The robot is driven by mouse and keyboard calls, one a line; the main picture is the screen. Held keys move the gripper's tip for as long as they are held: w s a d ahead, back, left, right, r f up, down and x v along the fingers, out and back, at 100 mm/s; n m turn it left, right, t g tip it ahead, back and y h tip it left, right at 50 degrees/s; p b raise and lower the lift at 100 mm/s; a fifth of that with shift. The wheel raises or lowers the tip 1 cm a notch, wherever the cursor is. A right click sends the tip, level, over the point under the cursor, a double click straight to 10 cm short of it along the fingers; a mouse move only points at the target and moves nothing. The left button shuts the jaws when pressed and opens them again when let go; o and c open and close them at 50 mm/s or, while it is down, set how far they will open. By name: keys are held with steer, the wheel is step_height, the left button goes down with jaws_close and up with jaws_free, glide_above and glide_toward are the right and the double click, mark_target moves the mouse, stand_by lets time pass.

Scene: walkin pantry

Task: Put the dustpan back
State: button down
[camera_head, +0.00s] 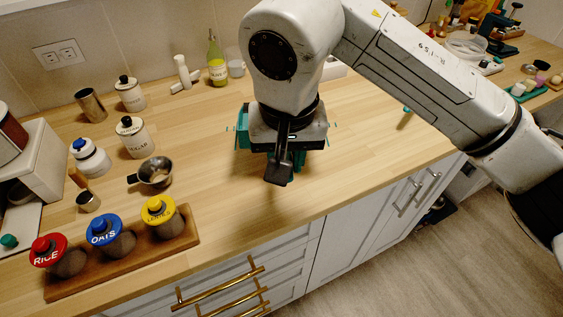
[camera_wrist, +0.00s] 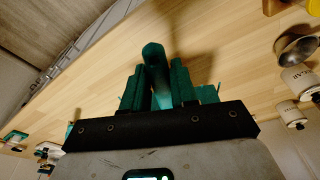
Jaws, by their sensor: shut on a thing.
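My gripper (camera_wrist: 155,85) points down over the wooden counter, with its teal fingers close on both sides of a teal bar in the wrist view. The bar looks like the handle of the dustpan (camera_wrist: 154,55); its end sticks out past the fingers. In the head view my gripper (camera_head: 284,160) is low over the middle of the counter, with teal parts showing around it. The pan part is mostly hidden by the gripper body. I cannot tell whether the dustpan touches the counter.
Rice, oats and yellow-lidded jars stand on a wooden board (camera_head: 125,268) at front left. A metal cup (camera_head: 156,172), canisters (camera_head: 135,138) and a green bottle (camera_head: 216,62) are nearby. Kitchen items (camera_head: 490,40) stand at back right. The front middle counter (camera_head: 350,165) is clear.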

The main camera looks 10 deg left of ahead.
steer(key=shift+w+a+f+p, duration=0.15)
steer(key=shift+w+f, duration=0.55)
steer(key=shift+f, duration=0.75)
steer(key=shift+w+a+f+p, duration=0.1)
steer(key=shift+w+a+f, duration=0.2)
steer(key=shift+w+f, duration=0.75)
steer(key=shift+w+a+f+p, duration=0.1)
steer(key=shift+w+a+f, duration=0.15)
steer(key=shift+f, duration=1.7)
steer(key=c, duration=0.9)
jaws_free()
steer(key=r, duration=0.4)
steer(key=s+r, duration=0.1)
steer(key=r, duration=0.3)
steer(key=s+r, duration=0.1)
steer(key=r, duration=0.3)
steer(key=shift+d+b, duration=0.25)
steer(key=shift+b, duration=0.1)
